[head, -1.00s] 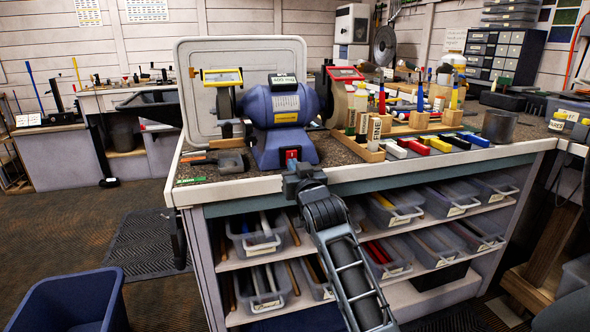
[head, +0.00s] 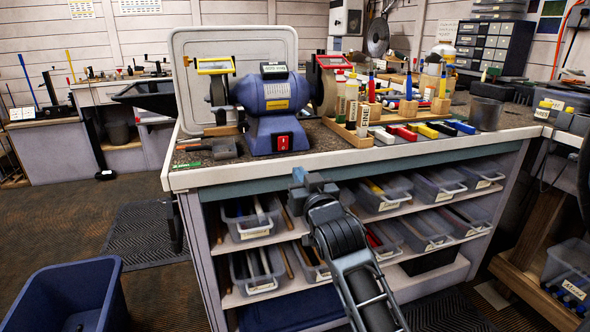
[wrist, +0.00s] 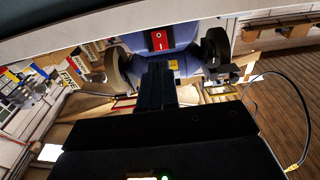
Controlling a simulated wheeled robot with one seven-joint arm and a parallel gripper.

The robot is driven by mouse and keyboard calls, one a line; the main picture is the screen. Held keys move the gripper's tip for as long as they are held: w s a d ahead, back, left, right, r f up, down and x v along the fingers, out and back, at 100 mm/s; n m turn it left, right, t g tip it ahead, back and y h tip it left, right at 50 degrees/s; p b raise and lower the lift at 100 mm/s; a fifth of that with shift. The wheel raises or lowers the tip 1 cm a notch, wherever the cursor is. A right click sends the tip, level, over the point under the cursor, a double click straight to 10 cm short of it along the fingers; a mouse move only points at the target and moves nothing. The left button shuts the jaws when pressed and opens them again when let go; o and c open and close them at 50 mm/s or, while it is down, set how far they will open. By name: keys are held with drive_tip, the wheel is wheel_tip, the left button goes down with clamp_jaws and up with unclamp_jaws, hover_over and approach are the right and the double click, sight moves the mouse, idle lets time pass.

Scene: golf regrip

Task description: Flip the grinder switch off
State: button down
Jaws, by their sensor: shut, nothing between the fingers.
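The blue bench grinder (head: 275,108) stands at the bench's front left, with a wheel on each side. Its red switch (head: 284,141) is low on the front of the base and unobstructed. In the wrist view the grinder (wrist: 185,62) appears upside down, and the switch (wrist: 160,40) shows O and I marks; which side is pressed I cannot tell. My gripper (head: 299,177) is shut and empty, in front of the bench edge and below the switch, apart from it. Its closed fingers (wrist: 156,78) point toward the grinder in the wrist view.
The bench's pale front edge (head: 350,163) lies between my gripper and the grinder's base. A brush-like tool (head: 222,148) lies left of the grinder; bottles and coloured blocks (head: 405,133) stand to its right. Shelves of clear bins (head: 250,220) are below. A blue tub (head: 70,295) is on the floor.

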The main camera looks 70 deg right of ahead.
drive_tip(key=shift+v, duration=0.8)
drive_tip(key=s+a+f+n+t+y+p, duration=0.1)
drive_tip(key=s+a+f+n+y, duration=0.15)
drive_tip(key=a, duration=0.55)
drive_tip(key=s+a+f+n+t+y, duration=0.1)
drive_tip(key=a+f+y, duration=0.2)
drive_tip(key=a, duration=0.5)
drive_tip(key=s+a+f+n+t+y+p, duration=0.1)
drive_tip(key=s+a+f+n+y, duration=0.1)
drive_tip(key=a, duration=0.6)
drive_tip(key=s+a+r+n+y+p, duration=0.1)
drive_tip(key=s+a+n+y, duration=0.1)
drive_tip(key=s+a, duration=0.4)
drive_tip(key=s+a+r+n+y+p, duration=0.1)
drive_tip(key=s+a+y, duration=0.4)
drive_tip(key=s, duration=0.5)
drive_tip(key=shift+s+a+r+n, duration=0.4)
drive_tip(key=shift+a+r+n, duration=0.05)
drive_tip(key=shift+n, duration=0.3)
